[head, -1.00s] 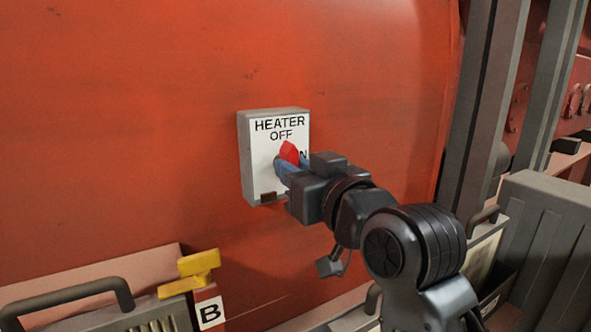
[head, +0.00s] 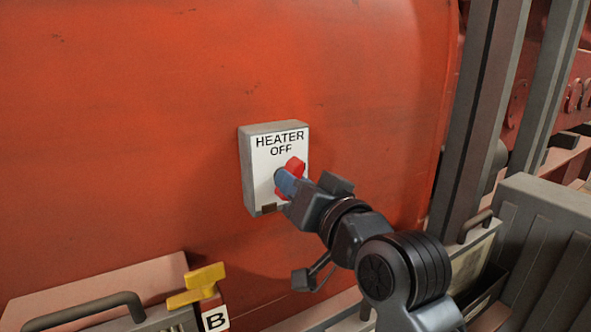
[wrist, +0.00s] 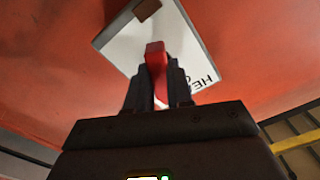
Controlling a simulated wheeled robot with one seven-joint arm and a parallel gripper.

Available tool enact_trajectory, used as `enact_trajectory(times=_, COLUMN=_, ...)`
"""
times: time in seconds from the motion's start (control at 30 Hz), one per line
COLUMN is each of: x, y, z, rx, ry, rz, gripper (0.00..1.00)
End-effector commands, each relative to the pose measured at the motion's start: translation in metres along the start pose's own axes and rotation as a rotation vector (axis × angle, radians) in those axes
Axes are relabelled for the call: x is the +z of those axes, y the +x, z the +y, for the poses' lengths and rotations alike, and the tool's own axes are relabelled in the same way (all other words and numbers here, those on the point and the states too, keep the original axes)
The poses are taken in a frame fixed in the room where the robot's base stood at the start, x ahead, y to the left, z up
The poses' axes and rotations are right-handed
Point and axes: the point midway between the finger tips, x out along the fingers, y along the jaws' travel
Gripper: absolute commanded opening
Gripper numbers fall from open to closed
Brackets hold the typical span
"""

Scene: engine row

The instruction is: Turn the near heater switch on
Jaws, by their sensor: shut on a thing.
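The heater switch box (head: 247,170) is a grey box with a white face on the orange-red wall. Its face reads HEATER and OFF; the ON label is covered. The red knob (head: 294,165) is on this face and is tilted, its upper end toward the upper right. My gripper (head: 287,183) is at the box with its blue-grey fingers shut on the red knob. In the wrist view the red knob (wrist: 156,65) stands between the two dark fingers, with the white face (wrist: 125,45) beyond it. The knob's exact pointing is partly hidden by the fingers.
A yellow handle (head: 197,285) and a white label B (head: 215,318) are at the lower left, beside a dark grab bar (head: 85,310). Grey posts (head: 480,110) and a grey ribbed case (head: 550,240) stand on the right. The wall around the box is clear.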

Motion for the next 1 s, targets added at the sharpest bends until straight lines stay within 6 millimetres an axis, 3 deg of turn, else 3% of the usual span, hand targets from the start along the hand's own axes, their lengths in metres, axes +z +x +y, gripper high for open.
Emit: enact_trajectory(times=1.0, x=-0.0038, y=0.0008, z=-0.0005, rx=-0.001, ry=0.925, rz=0.003, gripper=0.00)
